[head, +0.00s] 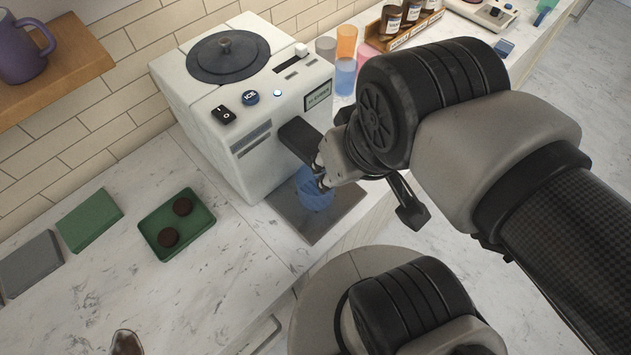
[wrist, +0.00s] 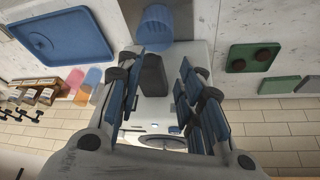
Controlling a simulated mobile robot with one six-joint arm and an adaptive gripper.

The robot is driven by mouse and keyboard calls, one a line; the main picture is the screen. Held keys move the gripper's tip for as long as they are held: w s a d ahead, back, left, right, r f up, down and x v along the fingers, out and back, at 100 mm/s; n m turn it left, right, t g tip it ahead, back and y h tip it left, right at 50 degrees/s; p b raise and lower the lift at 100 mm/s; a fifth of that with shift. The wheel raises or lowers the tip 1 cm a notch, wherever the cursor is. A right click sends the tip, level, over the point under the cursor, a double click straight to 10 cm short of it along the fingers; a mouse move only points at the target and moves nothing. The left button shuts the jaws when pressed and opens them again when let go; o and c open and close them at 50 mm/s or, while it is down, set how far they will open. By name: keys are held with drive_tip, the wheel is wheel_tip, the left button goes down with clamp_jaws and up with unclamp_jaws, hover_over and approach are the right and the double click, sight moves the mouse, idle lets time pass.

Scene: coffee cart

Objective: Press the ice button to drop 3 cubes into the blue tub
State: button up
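The blue tub (head: 314,201) stands on the dark drip tray (head: 336,222) beneath the black spout (head: 297,136) of the white ice machine (head: 217,140). The round blue ICE button (head: 250,97) is on the machine's sloped top, beside a small glowing light. My gripper (head: 322,175) is low in front of the machine and overlaps the tub's upper right in the head view. In the wrist view my gripper (wrist: 163,57) is open and empty, with the spout (wrist: 152,76) showing between its fingers and the tub (wrist: 156,24) beyond the tips. I cannot tell whether the tub holds cubes.
A black rocker switch (head: 223,115) sits left of the ICE button. A green tray (head: 156,247) with two dark discs lies left of the machine. Coloured cups (head: 346,42) and a wooden rack of jars stand behind it.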

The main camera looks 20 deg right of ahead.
clamp_jaws()
idle(1.4)
